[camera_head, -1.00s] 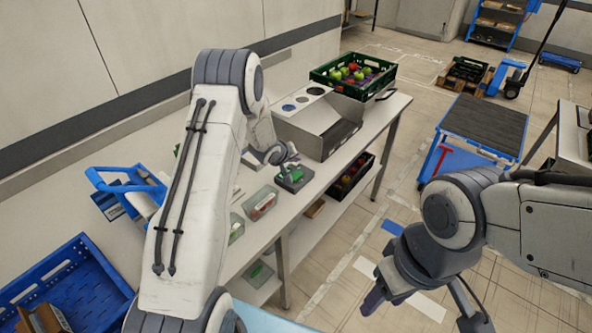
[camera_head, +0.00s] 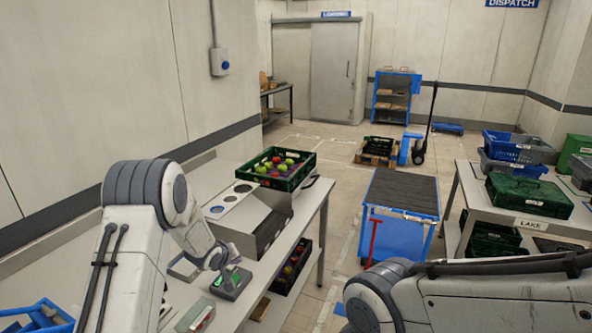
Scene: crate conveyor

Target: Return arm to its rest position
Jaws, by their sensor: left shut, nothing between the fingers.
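My left arm (camera_head: 130,260) comes up from the lower left and bends down over the worktable. Its gripper (camera_head: 224,268) is small in view, shut and empty, just above a grey device (camera_head: 230,284) with a green top. I cannot tell whether the fingertips touch the device. My right arm (camera_head: 450,290) comes in from the right along the bottom of the view. Its gripper is out of view.
The worktable (camera_head: 298,228) holds a sloped grey machine (camera_head: 250,222) and a green crate (camera_head: 279,182) of apples. A blue cart (camera_head: 396,236) stands to its right. A table (camera_head: 474,202) with crates stands at the far right. Floor shows between them.

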